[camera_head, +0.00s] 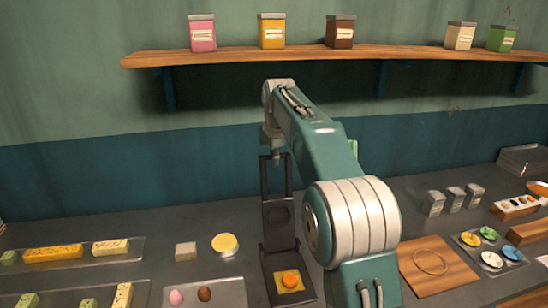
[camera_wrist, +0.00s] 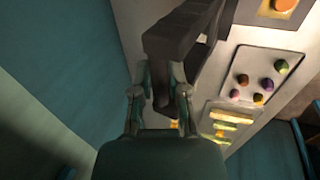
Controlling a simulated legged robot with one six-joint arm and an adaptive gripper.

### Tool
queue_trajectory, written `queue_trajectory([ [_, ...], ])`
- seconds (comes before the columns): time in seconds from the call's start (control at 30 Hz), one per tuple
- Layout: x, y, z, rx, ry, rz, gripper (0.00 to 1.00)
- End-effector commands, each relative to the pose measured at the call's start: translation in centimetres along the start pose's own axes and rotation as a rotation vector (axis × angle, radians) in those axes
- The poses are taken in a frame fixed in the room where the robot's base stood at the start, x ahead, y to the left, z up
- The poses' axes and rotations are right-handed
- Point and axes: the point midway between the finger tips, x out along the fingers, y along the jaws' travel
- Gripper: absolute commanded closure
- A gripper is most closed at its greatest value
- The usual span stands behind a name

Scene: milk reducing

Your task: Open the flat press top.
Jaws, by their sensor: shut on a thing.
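The black flat press has its top (camera_head: 279,220) raised steeply above the base (camera_head: 269,274). A yellow square with an orange round piece (camera_head: 291,279) lies on the base. The handle frame (camera_head: 264,185) rises from the top. My gripper (camera_head: 275,155) is at the upper end of the handle. In the wrist view my gripper (camera_wrist: 161,95) is shut on the dark handle (camera_wrist: 178,35), which passes between its fingers. The orange piece (camera_wrist: 285,4) also shows at that view's upper right edge. My arm hides part of the press's right side in the head view.
A wooden shelf (camera_head: 350,53) with several coloured cartons is on the wall behind my arm. A wooden board (camera_head: 437,265) lies right of the press. A yellow disc (camera_head: 225,243), a pale block (camera_head: 186,251) and trays of coloured pieces are to the left.

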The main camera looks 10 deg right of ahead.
Motion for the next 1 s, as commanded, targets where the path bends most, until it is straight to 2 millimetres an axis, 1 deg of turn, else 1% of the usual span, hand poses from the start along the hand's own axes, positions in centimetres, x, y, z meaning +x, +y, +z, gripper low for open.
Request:
queue_trajectory([
  [0.1, -0.1, 0.0, 0.0, 0.000, 0.000, 0.002, 1.00],
  [0.13, -0.1, 0.0, 0.0, 0.000, 0.000, 0.002, 0.76],
  [0.17, -0.1, 0.0, 0.0, 0.000, 0.000, 0.002, 0.63],
  [0.2, -0.1, 0.0, 0.0, 0.000, 0.000, 0.002, 0.45],
  [0.53, 0.0, 0.0, 0.0, 0.000, 0.000, 0.000, 0.45],
  [0.67, -0.6, 0.1, 0.0, 0.000, 0.000, 0.001, 0.45],
  [0.77, -2.1, 0.1, 0.0, 0.000, 0.000, 0.004, 0.45],
  [1.0, -7.0, 0.2, -0.1, 0.000, 0.000, 0.004, 0.45],
])
